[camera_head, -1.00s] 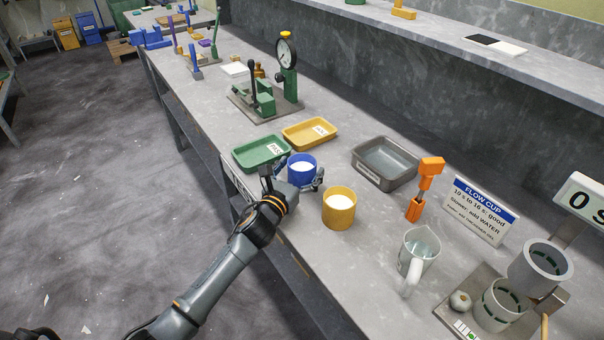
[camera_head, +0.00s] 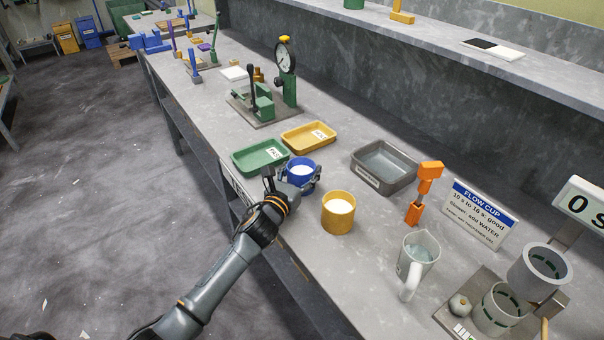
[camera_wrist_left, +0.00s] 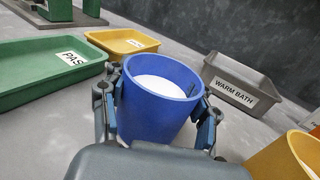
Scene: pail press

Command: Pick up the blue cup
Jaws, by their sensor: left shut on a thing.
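The blue cup (camera_head: 300,170), filled with something white, is on the grey bench beside the green tray. In the left wrist view the blue cup (camera_wrist_left: 158,98) is upright between the two fingers. My left gripper (camera_head: 294,186) is shut on it, one finger on each side; it also shows in the left wrist view (camera_wrist_left: 160,115). The cup's base is hidden behind the gripper, so I cannot tell whether it touches the bench. My right gripper is not in view.
A yellow cup (camera_head: 338,213) with white contents stands close to the right. A green tray (camera_head: 244,160), a yellow tray (camera_head: 292,142) and a grey warm bath tray (camera_head: 372,179) lie behind. A clear jug (camera_head: 416,262) stands nearer. The bench front edge is close.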

